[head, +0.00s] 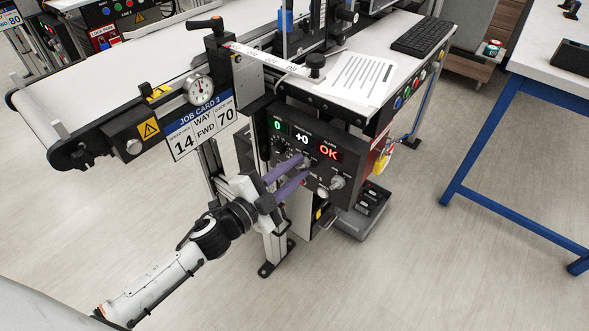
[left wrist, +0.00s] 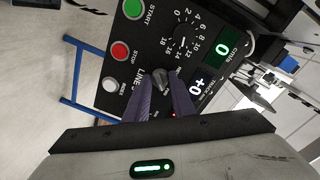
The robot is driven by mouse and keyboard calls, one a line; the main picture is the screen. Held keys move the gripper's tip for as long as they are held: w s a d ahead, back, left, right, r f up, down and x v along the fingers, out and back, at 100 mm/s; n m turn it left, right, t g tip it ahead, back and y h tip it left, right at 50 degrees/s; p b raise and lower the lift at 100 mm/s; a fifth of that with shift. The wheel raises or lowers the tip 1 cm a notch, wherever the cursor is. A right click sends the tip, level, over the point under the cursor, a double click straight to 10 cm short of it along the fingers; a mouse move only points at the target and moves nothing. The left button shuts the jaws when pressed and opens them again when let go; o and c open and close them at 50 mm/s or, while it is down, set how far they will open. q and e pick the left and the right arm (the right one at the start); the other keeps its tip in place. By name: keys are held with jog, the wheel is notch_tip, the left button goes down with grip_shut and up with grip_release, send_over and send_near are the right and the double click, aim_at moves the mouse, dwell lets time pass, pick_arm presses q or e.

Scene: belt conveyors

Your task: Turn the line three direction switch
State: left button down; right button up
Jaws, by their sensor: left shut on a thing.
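The line three control panel (head: 322,181) hangs on the front of the conveyor and also shows in the left wrist view (left wrist: 116,90). It has lit displays reading 0, +0 and a red OK. A grey rotary switch knob (left wrist: 162,77) sits between the fingertips in the left wrist view; its label is mostly hidden by the fingers. My left gripper (head: 305,168) has purple fingers and is shut on this knob. In the left wrist view the fingertips (left wrist: 162,85) lie on both sides of the knob. My right gripper is not in view.
A numbered speed dial (left wrist: 183,42), a green start button (left wrist: 133,9) and a red stop button (left wrist: 121,51) sit close to the knob. A job card (head: 202,124) reads 14, FWD, 70. Another knob (head: 337,183) is right of my fingers. A blue-legged table (head: 488,130) stands right.

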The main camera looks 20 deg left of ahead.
pick_arm(q)
jog(key=c, duration=1.5)
grip_release()
jog(key=v, duration=1)
jog(key=shift+s, duration=0.1)
jog(key=s+d+f+n+g+y, duration=0.1)
jog(key=s+f+n+g, duration=0.1)
jog(key=s+f+n, duration=0.2)
jog(key=s+d+f+n+g+y+p, duration=0.1)
jog(key=s+d+f+n+g, duration=0.1)
jog(key=s+f+n, duration=0.3)
jog(key=s+d+f+n+g+y+p, duration=0.1)
jog(key=s+f+n+g+y, duration=0.1)
jog(key=s+f, duration=0.5)
jog(key=shift+s+d+f+n+g, duration=0.1)
jog(key=shift+f+n+g, duration=0.1)
jog(key=shift+n+g, duration=0.35)
jog(key=shift+d+f+n+g, duration=0.15)
jog(key=shift+f+n+g, duration=0.1)
jog(key=shift+n, duration=0.6)
